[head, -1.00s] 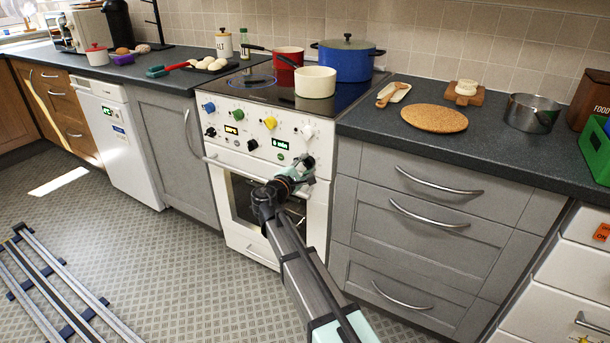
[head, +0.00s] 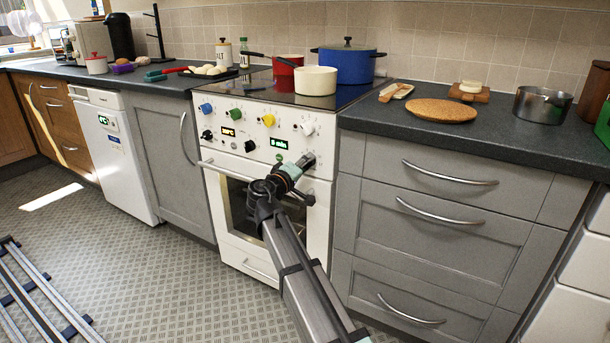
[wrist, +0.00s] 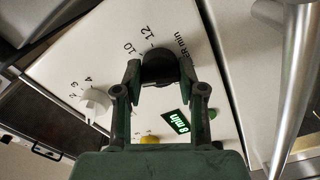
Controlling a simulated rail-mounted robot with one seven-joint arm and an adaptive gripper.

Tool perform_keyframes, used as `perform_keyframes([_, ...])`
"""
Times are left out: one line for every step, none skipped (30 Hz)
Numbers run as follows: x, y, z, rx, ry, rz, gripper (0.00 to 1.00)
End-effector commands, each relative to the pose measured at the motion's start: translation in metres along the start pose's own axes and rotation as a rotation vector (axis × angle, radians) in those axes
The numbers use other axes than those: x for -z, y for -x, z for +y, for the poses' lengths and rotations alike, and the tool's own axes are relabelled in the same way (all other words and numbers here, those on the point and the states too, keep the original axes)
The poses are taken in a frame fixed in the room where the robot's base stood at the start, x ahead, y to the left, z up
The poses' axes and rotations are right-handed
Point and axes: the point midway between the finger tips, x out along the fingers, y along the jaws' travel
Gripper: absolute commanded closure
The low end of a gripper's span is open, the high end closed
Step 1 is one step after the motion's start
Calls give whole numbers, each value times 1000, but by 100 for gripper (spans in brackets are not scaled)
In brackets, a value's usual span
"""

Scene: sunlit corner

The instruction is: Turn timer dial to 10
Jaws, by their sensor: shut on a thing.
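The black timer dial (wrist: 158,66) is on the white front panel of the stove, with the printed numbers 10 and 12 and part of a "min" label around it. My gripper (wrist: 160,74) has its two green fingers on opposite sides of the dial and is shut on it. The green timer display (wrist: 175,121) reads 8 min; it also shows in the head view (head: 278,143). In the head view, my gripper (head: 304,164) is at the panel's lower right and largely hides the dial. I cannot make out the dial's pointer.
A white knob (head: 305,128) sits above the dial, and yellow (head: 268,120), green and blue knobs lie to its left. The oven door handle (head: 216,166) runs below. A cream pot (head: 315,81) and a blue pot (head: 344,65) stand on the hob. Grey drawers (head: 440,215) are on the right.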

Motion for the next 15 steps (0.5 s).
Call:
perform_keyframes([-1, -2, -4, -3, -44, 2, 95])
perform_keyframes([-1, -2, -4, -3, -72, 3, 95])
perform_keyframes([0, -2, -4, -3, -110, 3, 95])
perform_keyframes([0, -2, -4, -3, -139, 3, 95])
perform_keyframes([-1, -2, -4, -2, -168, 2, 95])
perform_keyframes([-1, -2, -4, -2, -206, 3, 95])
perform_keyframes([0, -2, -4, -3, -234, 3, 95])
perform_keyframes([0, -2, -4, -3, -262, 3, 95])
perform_keyframes([0, -2, -3, -3, -299, 3, 95])
perform_keyframes([0, -2, -3, -3, -327, 3, 95])
perform_keyframes([0, -2, -4, -3, -355, 3, 95])
perform_keyframes([0, -2, -4, -3, -390, 3, 95])
perform_keyframes([0, -2, -4, -2, -416, 3, 95])
perform_keyframes([0, -2, -3, -2, -442, 3, 95])
perform_keyframes([0, -2, -3, -2, -475, 3, 95])
